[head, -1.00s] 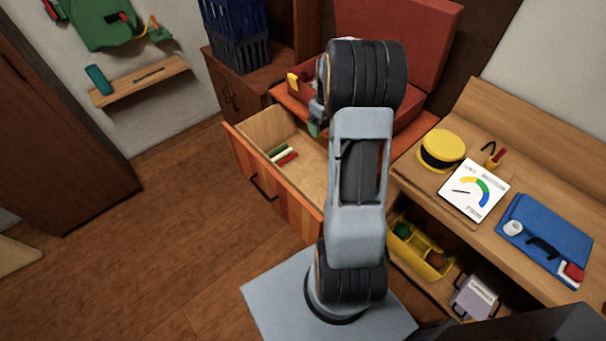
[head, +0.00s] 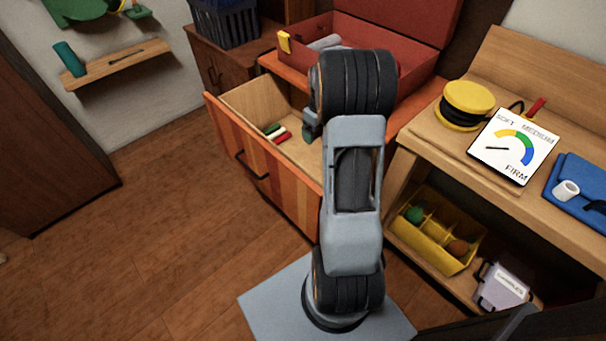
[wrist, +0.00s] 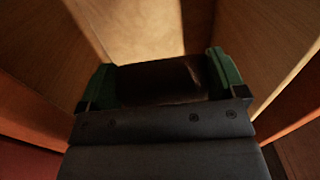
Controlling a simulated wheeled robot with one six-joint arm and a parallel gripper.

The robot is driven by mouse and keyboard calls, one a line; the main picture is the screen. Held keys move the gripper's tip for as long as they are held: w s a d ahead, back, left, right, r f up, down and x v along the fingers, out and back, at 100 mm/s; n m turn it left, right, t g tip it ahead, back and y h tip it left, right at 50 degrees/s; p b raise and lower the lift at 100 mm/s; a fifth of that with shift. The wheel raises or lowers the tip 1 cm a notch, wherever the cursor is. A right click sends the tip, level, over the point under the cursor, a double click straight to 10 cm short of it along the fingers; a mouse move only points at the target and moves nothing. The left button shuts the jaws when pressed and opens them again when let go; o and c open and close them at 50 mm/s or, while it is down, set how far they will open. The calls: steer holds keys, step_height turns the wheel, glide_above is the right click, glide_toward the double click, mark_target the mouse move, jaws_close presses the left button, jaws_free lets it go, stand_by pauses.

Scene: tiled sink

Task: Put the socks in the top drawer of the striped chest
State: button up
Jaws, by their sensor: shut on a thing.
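My gripper (wrist: 160,82) has green fingertips and is shut on a dark brown bundle (wrist: 160,80), which looks like the socks. In the wrist view the bundle is inside or just above the open drawer, with light wooden walls around it. In the head view the striped drawer (head: 225,135) of the orange chest is pulled far out. My gripper also shows there in part (head: 311,132), over the drawer's right side; my arm hides the bundle.
An open red suitcase (head: 350,68) holding a grey roll (head: 324,43) stands on the chest. A bench with a yellow-and-black round item (head: 466,104) and a dial board (head: 513,147) stands at right, a yellow bin (head: 436,228) below it.

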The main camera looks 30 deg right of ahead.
step_height(320, 180, down, 24)
steer(key=b, duration=1.5)
steer(key=shift+f+b, duration=0.2)
steer(key=shift+b, duration=0.15)
steer(key=shift+f, duration=0.2)
steer(key=o, duration=0.6)
steer(key=shift+r, duration=0.1)
step_height(320, 180, up, 12)
steer(key=p, duration=0.5)
steer(key=shift+r, duration=0.1)
